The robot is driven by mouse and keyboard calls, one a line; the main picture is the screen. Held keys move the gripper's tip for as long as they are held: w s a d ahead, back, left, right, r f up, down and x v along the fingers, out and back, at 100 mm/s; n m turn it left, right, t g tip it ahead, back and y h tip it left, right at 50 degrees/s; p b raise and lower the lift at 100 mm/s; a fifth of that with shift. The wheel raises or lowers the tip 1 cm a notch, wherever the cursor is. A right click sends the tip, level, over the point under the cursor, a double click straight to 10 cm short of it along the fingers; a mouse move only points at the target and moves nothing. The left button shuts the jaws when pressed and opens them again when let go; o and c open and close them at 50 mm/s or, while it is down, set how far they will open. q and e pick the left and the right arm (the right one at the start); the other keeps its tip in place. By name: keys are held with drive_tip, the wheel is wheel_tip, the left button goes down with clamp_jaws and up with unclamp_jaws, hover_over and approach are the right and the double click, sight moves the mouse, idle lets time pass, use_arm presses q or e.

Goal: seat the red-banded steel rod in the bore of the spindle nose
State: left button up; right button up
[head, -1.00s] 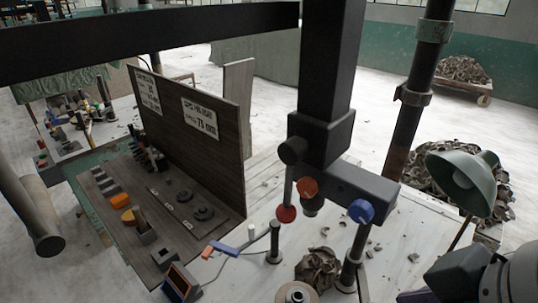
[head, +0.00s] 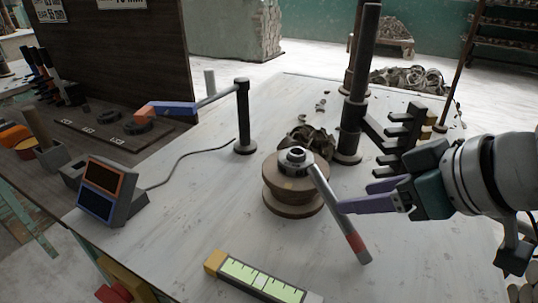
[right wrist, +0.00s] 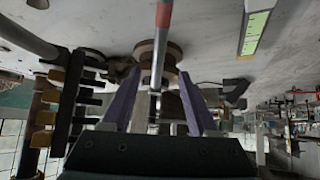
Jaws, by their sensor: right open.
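The steel rod (head: 335,205) with a red band near its lower end (head: 355,242) slants beside the spindle nose (head: 295,158). Its upper end is at the nose's right edge, and its red-banded end points toward the front right; whether that end touches the table is unclear. The nose is a dark ring on a round brown base; its bore shows on top. My right gripper (head: 356,197) is open, its purple fingers close to the rod's right side. In the right wrist view the rod (right wrist: 160,55) runs between the open fingers, apparently unclamped. My left gripper is out of view.
A dark post (head: 350,130) and a pronged black rack (head: 400,140) stand behind the gripper. A jointed arm on a stand (head: 244,120) and a small display box (head: 108,190) are left. A green-faced scale (head: 262,280) lies in front. Clay scraps (head: 310,138) lie behind the nose.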

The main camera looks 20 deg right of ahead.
sight(323, 223)
drive_tip(key=shift+w+d+f+b, duration=0.15)
drive_tip(key=shift+f+b, duration=0.1)
drive_tip(key=shift+f, duration=0.35)
drive_tip(key=shift+w+d+f+b, duration=0.15)
drive_tip(key=shift+f+b, duration=0.1)
drive_tip(key=shift+f, duration=0.3)
drive_tip(key=b+x, duration=0.1)
drive_tip(key=x, duration=0.3)
drive_tip(key=b+x, duration=0.2)
drive_tip(key=x, duration=0.2)
drive_tip(key=shift+a+f, duration=0.2)
drive_tip(key=shift+w+a+f, duration=0.1)
drive_tip(key=shift+w+f, duration=0.2)
drive_tip(key=shift+w, duration=0.15)
drive_tip(key=c, duration=0.8)
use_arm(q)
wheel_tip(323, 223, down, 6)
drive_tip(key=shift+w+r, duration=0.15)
use_arm(e)
clamp_jaws()
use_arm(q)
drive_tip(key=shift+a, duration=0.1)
